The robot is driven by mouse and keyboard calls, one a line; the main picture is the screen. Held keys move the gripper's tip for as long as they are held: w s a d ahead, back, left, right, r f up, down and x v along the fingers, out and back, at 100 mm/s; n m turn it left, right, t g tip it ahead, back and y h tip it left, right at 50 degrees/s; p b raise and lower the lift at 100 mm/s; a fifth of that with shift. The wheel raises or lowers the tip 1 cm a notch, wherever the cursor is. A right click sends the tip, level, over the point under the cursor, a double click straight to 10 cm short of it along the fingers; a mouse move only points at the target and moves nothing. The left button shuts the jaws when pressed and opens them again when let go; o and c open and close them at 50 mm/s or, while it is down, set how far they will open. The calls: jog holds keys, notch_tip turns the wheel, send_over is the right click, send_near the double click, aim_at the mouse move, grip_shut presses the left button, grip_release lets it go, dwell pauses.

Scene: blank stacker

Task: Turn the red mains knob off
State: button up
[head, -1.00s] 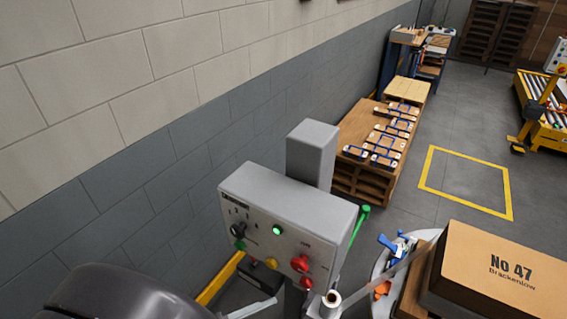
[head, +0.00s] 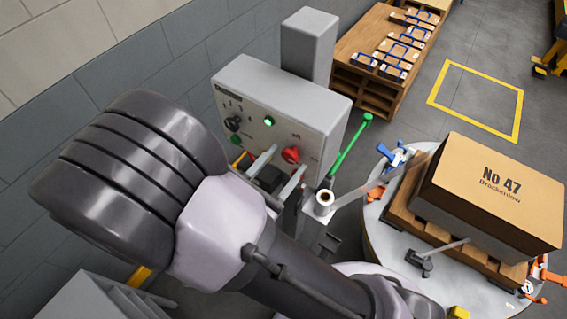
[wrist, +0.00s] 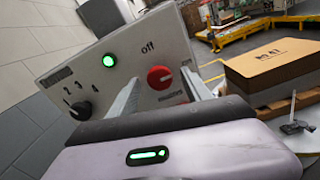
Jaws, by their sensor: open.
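The red mains knob (head: 291,155) is on the front face of a grey control panel (head: 285,95). In the wrist view the knob (wrist: 160,77) is round with a pale mark across it, and the word "off" stands above it. My gripper (head: 277,168) is open in front of the panel's lower part. In the wrist view its two fingers (wrist: 162,84) stand apart to the left and right of the knob, with nothing held. I cannot tell whether the fingertips touch the panel. The panel's lower edge is partly hidden by my gripper.
The panel also carries a green lamp (head: 269,121) and a black numbered dial (head: 232,123). A turntable (head: 385,235) with a carton (head: 490,195) stands to the right. A green lever (head: 350,147) sticks out beside the panel. The wall is close behind.

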jog(key=shift+w+d, duration=0.1)
jog(key=shift+w, duration=0.05)
grip_shut()
